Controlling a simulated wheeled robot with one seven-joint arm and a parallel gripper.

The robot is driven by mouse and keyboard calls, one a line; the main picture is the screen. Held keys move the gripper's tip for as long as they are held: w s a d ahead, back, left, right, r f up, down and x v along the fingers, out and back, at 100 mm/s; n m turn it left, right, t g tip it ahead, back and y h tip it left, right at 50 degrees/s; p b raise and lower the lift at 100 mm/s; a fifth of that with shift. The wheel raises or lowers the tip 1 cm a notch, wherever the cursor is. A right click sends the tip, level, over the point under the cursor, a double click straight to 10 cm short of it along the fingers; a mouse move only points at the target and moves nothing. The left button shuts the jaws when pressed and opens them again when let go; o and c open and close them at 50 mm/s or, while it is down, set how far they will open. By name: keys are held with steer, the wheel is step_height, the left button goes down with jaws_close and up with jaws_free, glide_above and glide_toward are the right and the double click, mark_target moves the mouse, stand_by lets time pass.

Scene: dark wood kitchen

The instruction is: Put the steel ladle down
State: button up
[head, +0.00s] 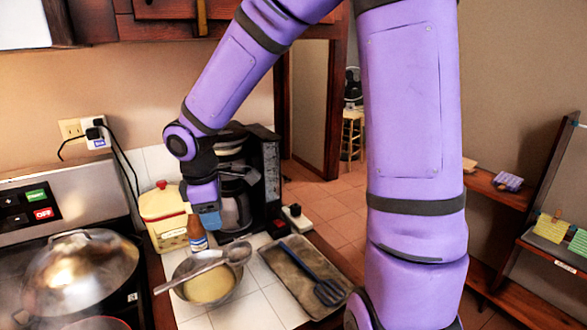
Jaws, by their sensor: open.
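The steel ladle (189,277) lies across the top of a metal bowl (233,291) that holds something yellow. Its handle points to the lower left and its scoop is at the bowl's upper right edge. My gripper (208,223) is open and sits behind and above the bowl, apart from the ladle. Its fingertips are small and hard to make out in the head view.
A brown bottle (197,237) and a yellow canister (164,217) stand close to my gripper. A coffee maker (262,165) is behind. A tray (290,270) with a dark blue spatula (318,284) is to the right. A lidded pan (80,268) is on the stove at left.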

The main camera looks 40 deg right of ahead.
steer(key=s+d+r+m+t, duration=0.2)
steer(key=s+r+m, duration=0.4)
steer(key=s+r, duration=0.2)
steer(key=s+d+r+m+t+y, duration=0.1)
steer(key=s+d+r+m+t, duration=0.2)
steer(key=s, duration=0.9)
step_height(320, 180, up, 5)
steer(key=m, duration=0.2)
steer(key=shift+s+f+m, duration=0.15)
steer(key=shift+s+m, duration=0.1)
steer(key=shift+m, duration=0.15)
